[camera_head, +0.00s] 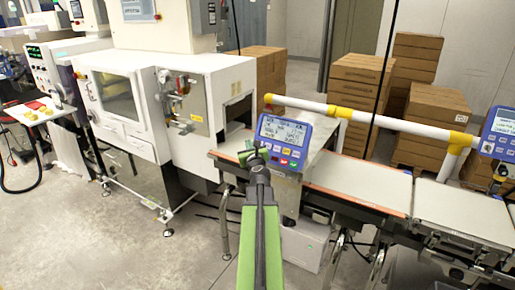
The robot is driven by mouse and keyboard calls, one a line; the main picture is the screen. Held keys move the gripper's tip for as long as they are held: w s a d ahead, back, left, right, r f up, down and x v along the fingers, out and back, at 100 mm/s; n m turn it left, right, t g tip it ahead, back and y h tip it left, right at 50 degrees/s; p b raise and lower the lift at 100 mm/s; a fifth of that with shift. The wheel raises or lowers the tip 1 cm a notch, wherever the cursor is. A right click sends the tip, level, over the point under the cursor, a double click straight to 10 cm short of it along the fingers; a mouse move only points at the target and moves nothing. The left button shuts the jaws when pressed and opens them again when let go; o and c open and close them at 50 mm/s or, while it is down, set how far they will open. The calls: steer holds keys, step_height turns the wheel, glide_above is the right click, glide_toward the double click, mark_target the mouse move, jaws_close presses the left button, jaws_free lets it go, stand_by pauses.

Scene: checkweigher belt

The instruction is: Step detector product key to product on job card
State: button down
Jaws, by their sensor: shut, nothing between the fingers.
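A blue control panel (285,138) with a lit screen and a row of coloured keys stands at the middle, on the near side of the belt. The text on its screen is too small to read. My gripper (253,155) is shut and empty at the lower left of this panel, overlapping its corner in the picture. I cannot tell whether it touches the panel. A second blue panel (499,135) is cut off at the right edge. I cannot make out a job card for certain.
The white machine (140,105) with a tunnel opening stands left of the panel. Pale belts (360,183) run to the right, with a white and yellow rail (385,122) behind. Cardboard boxes (433,115) are stacked at the back. The floor (110,240) at lower left is clear.

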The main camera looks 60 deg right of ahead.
steer(key=d+f+b, duration=0.2)
steer(key=d, duration=0.3)
steer(key=shift+d+f, duration=0.2)
steer(key=shift+f, duration=0.15)
stand_by(1.7)
steer(key=shift+d+f, duration=0.2)
steer(key=shift+d, duration=0.15)
steer(key=shift+d+f+b, duration=0.2)
steer(key=shift+d+b, duration=0.15)
steer(key=shift+b, duration=0.1)
stand_by(0.5)
stand_by(0.3)
steer(key=shift+a+r+p, duration=0.4)
steer(key=shift+a, duration=0.3)
steer(key=shift+a, duration=0.1)
steer(key=shift+a+r+p, duration=0.35)
steer(key=shift+a+r, duration=0.05)
steer(key=shift+a, duration=0.3)
steer(key=shift+a+r+p, duration=0.35)
steer(key=shift+a+p, duration=0.05)
steer(key=shift+a, duration=0.35)
steer(key=shift+a+r+p, duration=0.35)
steer(key=shift+a+r, duration=0.05)
steer(key=shift+a, duration=0.3)
